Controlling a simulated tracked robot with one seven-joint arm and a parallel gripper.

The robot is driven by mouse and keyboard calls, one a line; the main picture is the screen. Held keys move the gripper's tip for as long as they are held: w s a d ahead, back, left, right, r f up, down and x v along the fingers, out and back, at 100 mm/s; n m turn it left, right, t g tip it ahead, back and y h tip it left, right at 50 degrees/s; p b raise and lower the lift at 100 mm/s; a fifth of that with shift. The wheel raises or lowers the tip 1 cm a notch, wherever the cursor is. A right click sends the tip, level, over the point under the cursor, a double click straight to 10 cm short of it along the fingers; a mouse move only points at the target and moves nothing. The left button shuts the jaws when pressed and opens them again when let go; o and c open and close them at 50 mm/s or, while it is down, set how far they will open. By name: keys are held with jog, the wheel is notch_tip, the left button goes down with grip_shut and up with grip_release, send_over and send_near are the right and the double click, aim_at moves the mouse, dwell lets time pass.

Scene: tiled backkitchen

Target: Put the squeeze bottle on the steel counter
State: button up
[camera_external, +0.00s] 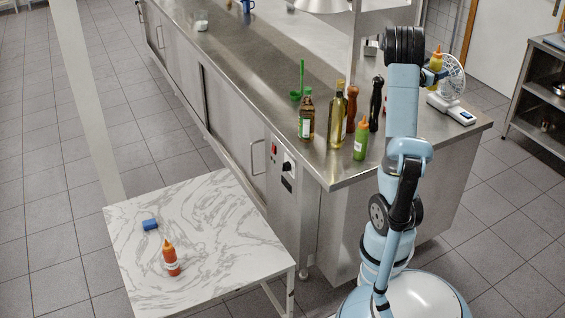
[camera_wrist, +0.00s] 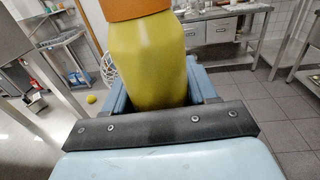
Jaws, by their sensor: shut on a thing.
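A yellow squeeze bottle (camera_external: 436,62) with an orange cap is held by my gripper (camera_external: 431,75). The steel counter (camera_external: 250,62) runs from the back left to the right. The bottle appears raised above the counter's right end; the exact gap cannot be told.
On the counter stand a green squeeze bottle (camera_external: 361,142), two glass bottles (camera_external: 306,118), brown and black mills (camera_external: 376,104), a green ladle (camera_external: 300,80) and the fan (camera_external: 452,85). A marble table (camera_external: 215,215) holds a red squeeze bottle (camera_external: 170,260) and a blue object (camera_external: 150,225).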

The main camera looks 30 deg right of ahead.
notch_tip(320, 180, down, 22)
jog(key=shift+f, duration=0.1)
dwell(0.7)
jog(key=o, duration=1.2)
jog(key=shift+f, duration=0.1)
